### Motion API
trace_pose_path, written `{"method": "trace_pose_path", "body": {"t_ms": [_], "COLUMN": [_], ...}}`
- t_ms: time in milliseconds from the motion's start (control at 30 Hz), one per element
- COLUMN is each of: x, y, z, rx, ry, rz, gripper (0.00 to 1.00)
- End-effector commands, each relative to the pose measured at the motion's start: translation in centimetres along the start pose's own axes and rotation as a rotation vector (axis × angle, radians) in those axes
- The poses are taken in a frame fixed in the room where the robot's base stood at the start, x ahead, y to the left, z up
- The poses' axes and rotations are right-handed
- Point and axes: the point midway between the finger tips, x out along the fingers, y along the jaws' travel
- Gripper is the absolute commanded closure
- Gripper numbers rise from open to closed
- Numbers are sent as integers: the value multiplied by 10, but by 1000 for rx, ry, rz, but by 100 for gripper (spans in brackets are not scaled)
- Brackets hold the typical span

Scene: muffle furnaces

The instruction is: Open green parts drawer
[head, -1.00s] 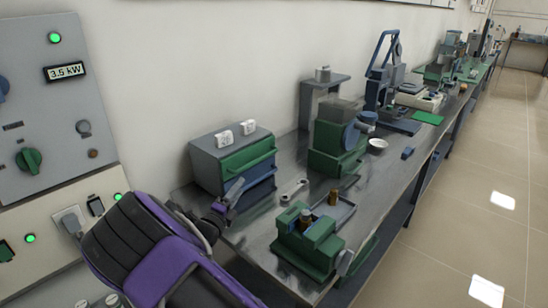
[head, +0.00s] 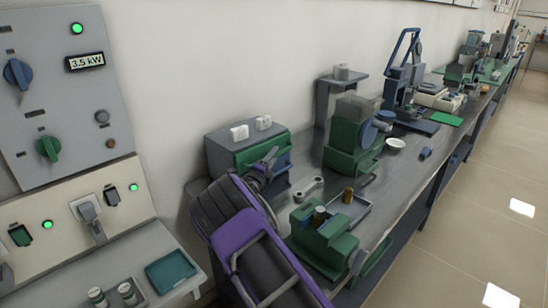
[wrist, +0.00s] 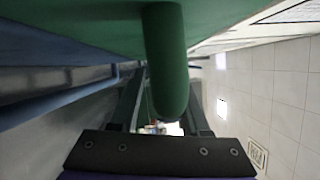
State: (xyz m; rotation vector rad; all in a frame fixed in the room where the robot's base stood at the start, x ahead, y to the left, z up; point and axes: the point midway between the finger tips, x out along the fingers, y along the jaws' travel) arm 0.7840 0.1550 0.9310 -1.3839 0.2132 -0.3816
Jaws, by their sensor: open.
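The small grey cabinet (head: 222,155) stands on the bench against the wall, with a green drawer (head: 285,144) above a blue drawer (head: 283,163). The green drawer looks shut. My gripper (head: 268,163) is in front of the cabinet and hides part of both fronts. In the wrist view the green drawer front (wrist: 90,22) fills the top, and its green bar handle (wrist: 167,65) runs down between the open fingers of my gripper (wrist: 160,103). I cannot tell whether either finger touches the handle. The blue drawer (wrist: 25,55) shows at the left.
A green machine (head: 350,145) stands right of the cabinet. A control panel (head: 60,90) is on the left. The floor right of the bench is clear.

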Motion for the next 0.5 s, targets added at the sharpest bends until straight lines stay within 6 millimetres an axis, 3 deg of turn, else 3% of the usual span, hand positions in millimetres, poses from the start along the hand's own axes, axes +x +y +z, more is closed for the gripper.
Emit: {"method": "trace_pose_path", "body": {"t_ms": [167, 467, 500], "x": [12, 13, 13], "y": [0, 0, 0], "z": [0, 0, 0], "rx": [1, 0, 0], "ry": [0, 0, 0], "rz": [1, 1, 1], "gripper": [54, 54, 61]}}
